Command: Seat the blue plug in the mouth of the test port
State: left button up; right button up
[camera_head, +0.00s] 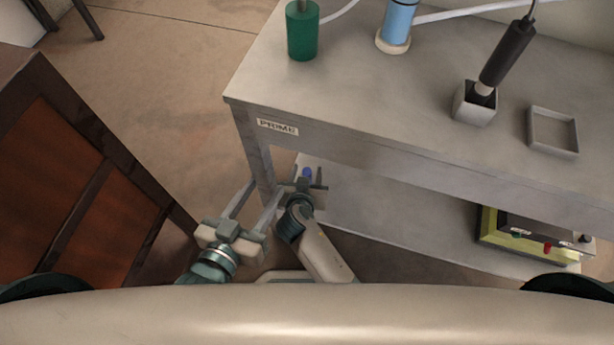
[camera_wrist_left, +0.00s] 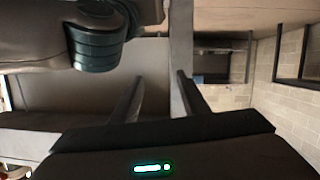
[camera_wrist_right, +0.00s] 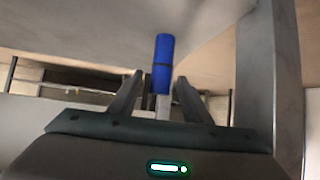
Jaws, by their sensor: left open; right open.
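The blue plug shows in the right wrist view (camera_wrist_right: 163,60) as an upright blue cylinder with a dark band, and as a small blue spot in the head view (camera_head: 307,173) below the bench top's front edge. A pale grey piece shows below it. My right gripper (camera_wrist_right: 160,77) is open, with the plug in line between its fingertips; whether they touch it, I cannot tell. My left gripper (camera_head: 267,188) is open and empty, left of the right one, near the bench leg. I cannot make out for certain which thing is the test port.
The grey bench top (camera_head: 350,85) carries a green cylinder (camera_head: 302,32), a light-blue cylinder (camera_head: 398,22), a dark-handled tool in a square holder (camera_head: 473,104) and a square tray (camera_head: 553,132). A bench leg (camera_head: 255,160) stands beside my grippers. A brown cabinet (camera_head: 75,180) stands left.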

jog(key=shift+c, duration=0.2)
grip_shut()
jog(key=shift+r, duration=0.15)
jog(key=shift+r, duration=0.2)
jog(key=shift+r+p, duration=0.35)
jog(key=shift+r, duration=0.3)
notch_tip(320, 180, up, 2)
jog(key=shift+r+p, duration=0.15)
jog(key=shift+p, duration=0.2)
pick_arm(q)
jog(key=s+a+f+g+y+p, duration=0.2)
jog(key=s+a+f+g, duration=0.3)
jog(key=f, duration=0.3)
jog(key=shift+s+g+y+p, duration=0.3)
jog(key=shift+s+g+p, duration=0.1)
jog(key=shift+s+g, duration=0.4)
pick_arm(e)
jog(key=s+d+r, duration=0.6)
jog(key=d, duration=0.3)
jog(key=shift+s+d+r, duration=0.3)
jog(key=shift+d+r, duration=0.05)
jog(key=shift+r, duration=0.05)
pick_arm(q)
jog(key=shift+w+f, duration=0.1)
